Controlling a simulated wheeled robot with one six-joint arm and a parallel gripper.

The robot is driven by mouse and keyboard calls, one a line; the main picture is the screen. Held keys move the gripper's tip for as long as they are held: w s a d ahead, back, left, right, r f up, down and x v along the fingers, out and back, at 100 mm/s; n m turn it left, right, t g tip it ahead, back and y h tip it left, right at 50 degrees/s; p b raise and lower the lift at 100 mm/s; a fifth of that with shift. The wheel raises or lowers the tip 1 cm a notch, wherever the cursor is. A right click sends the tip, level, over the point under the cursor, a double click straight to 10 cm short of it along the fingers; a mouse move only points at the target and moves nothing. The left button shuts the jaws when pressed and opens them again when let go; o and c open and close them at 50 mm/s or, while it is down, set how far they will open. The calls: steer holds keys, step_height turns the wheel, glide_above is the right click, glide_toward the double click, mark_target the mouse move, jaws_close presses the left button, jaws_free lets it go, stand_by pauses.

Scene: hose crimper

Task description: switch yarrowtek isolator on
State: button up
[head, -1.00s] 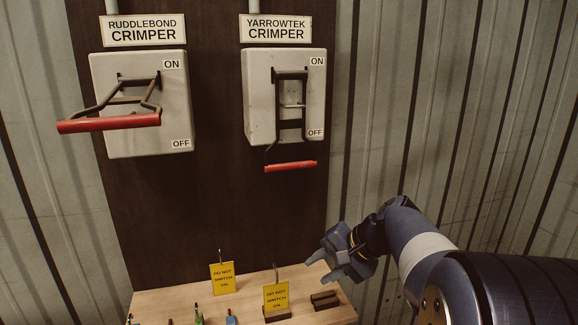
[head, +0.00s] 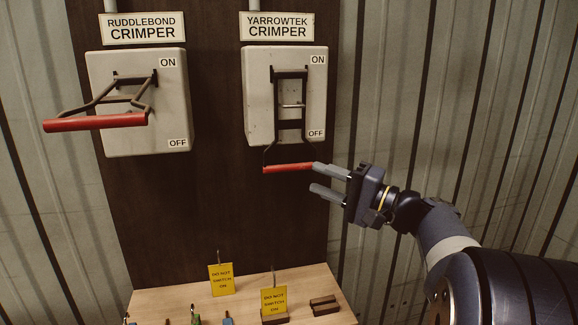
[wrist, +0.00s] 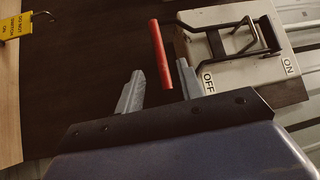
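The Yarrowtek isolator (head: 258,100) is a pale box on the dark board under the YARROWTEK CRIMPER sign (head: 283,28). Its wire lever hangs down, with the red handle (head: 288,168) below the OFF label. My gripper (head: 320,180) is open, just right of the handle, its fingers pointing left. In the head view the upper fingertip overlaps or meets the handle's right end; I cannot tell if they touch. In the wrist view the red handle (wrist: 161,54) lies ahead of the gap between the open fingers (wrist: 158,84), nothing between them.
The Ruddlebond isolator (head: 170,105) is at left, its red handle (head: 95,122) sticking outward. Below, a wooden shelf (head: 170,295) holds two yellow DO NOT SWITCH ON tags (head: 221,279), dark blocks (head: 324,305) and small coloured items. Corrugated wall (head: 450,120) is at right.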

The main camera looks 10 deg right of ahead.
mark_target(294, 170)
steer(key=p+x, duration=0.1)
steer(key=x, duration=0.7)
steer(key=shift+w+a+p, duration=0.1)
steer(key=shift+p, duration=0.2)
steer(key=shift+c, duration=0.3)
jaws_close()
